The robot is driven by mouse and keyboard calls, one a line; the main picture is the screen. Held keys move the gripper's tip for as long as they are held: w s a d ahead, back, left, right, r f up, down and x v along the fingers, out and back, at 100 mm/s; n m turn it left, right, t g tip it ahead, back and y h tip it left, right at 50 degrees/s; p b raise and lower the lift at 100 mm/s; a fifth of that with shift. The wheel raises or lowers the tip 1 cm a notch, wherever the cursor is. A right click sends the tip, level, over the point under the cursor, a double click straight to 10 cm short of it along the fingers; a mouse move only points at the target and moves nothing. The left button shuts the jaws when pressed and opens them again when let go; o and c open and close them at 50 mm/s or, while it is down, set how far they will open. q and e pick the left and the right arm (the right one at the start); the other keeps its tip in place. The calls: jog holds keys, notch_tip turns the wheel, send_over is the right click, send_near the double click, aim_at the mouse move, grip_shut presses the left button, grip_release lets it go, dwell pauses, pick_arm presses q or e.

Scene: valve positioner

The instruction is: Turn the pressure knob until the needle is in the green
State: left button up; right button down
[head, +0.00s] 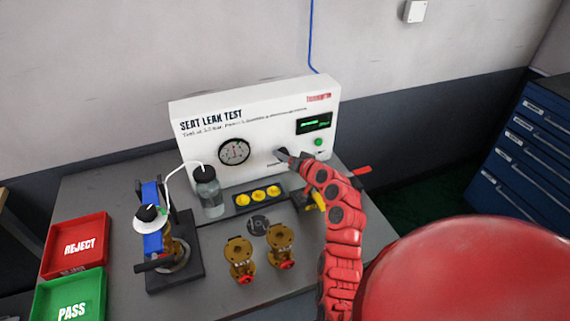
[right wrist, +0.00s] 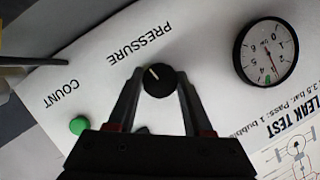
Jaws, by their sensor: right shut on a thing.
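The black pressure knob (right wrist: 158,80) sits on the white seat leak test panel (head: 262,108), with a white pointer line that leans to the upper left in the right wrist view. My right gripper (right wrist: 157,84) is shut on the knob, one finger at each side; in the head view the gripper (head: 284,155) hides most of it. The round gauge (head: 234,151) is left of the knob in the head view. The gauge also shows in the right wrist view (right wrist: 266,50), with a small green mark near its rim; the exact needle reading is too small to tell. My left gripper is out of view.
A green button (head: 318,142) and a lit display (head: 314,123) are on the panel's right. A water bottle (head: 208,192) and a clamp fixture (head: 167,250) stand in front. Brass valves (head: 280,247), a red tray (head: 76,246) and a green tray (head: 68,298) are on the grey table.

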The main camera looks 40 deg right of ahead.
jog(key=shift+m+y+b, duration=0.3)
jog(key=shift+m+b, duration=0.2)
jog(key=shift+c, duration=1.5)
grip_release()
jog(key=shift+s, duration=0.15)
jog(key=b+v, duration=0.3)
jog(key=v, duration=1.4)
jog(key=shift+s+f, duration=0.15)
